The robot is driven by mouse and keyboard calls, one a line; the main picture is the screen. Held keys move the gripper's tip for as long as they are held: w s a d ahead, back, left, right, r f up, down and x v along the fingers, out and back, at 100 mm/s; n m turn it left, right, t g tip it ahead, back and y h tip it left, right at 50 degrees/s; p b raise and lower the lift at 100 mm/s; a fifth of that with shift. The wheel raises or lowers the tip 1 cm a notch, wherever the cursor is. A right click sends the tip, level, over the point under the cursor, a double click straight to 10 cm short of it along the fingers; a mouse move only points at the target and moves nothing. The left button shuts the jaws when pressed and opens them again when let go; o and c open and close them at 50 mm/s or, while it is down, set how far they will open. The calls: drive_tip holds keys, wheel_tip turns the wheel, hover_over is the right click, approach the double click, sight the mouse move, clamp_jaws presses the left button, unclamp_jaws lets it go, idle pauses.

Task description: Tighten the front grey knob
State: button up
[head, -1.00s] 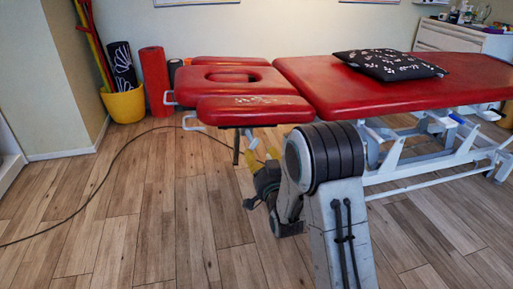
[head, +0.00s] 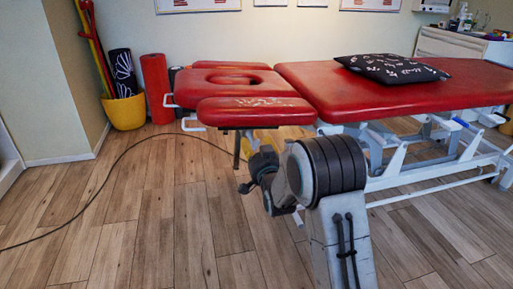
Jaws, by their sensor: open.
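The red treatment table (head: 400,95) has a split head section with a face hole and a front armrest pad (head: 255,112) nearest me. My gripper (head: 259,143) is just below this front pad, with its yellow fingers pointing away from me and up toward the pad's underside. The fingers are open and partly hidden by the pad and my wrist. I cannot make out a grey knob; the area under the pad is partly covered by my arm. I cannot tell whether the fingers touch anything.
A dark patterned pillow (head: 390,67) lies on the table. The white table frame (head: 430,185) stands to the right of my arm. A black cable (head: 95,200) crosses the wooden floor. A yellow bucket (head: 126,111) and red roll (head: 157,88) stand at the wall.

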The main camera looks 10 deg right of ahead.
drive_tip(key=shift+c, duration=0.3)
clamp_jaws()
drive_tip(key=shift+m, duration=0.3)
drive_tip(key=m, duration=0.5)
drive_tip(key=shift+f+m, duration=0.2)
drive_tip(key=shift+m, duration=0.2)
drive_tip(key=m, duration=0.6)
drive_tip(key=shift+a+f, duration=0.1)
drive_tip(key=shift+f, duration=0.1)
idle(0.5)
drive_tip(key=shift+o, duration=0.3)
unclamp_jaws()
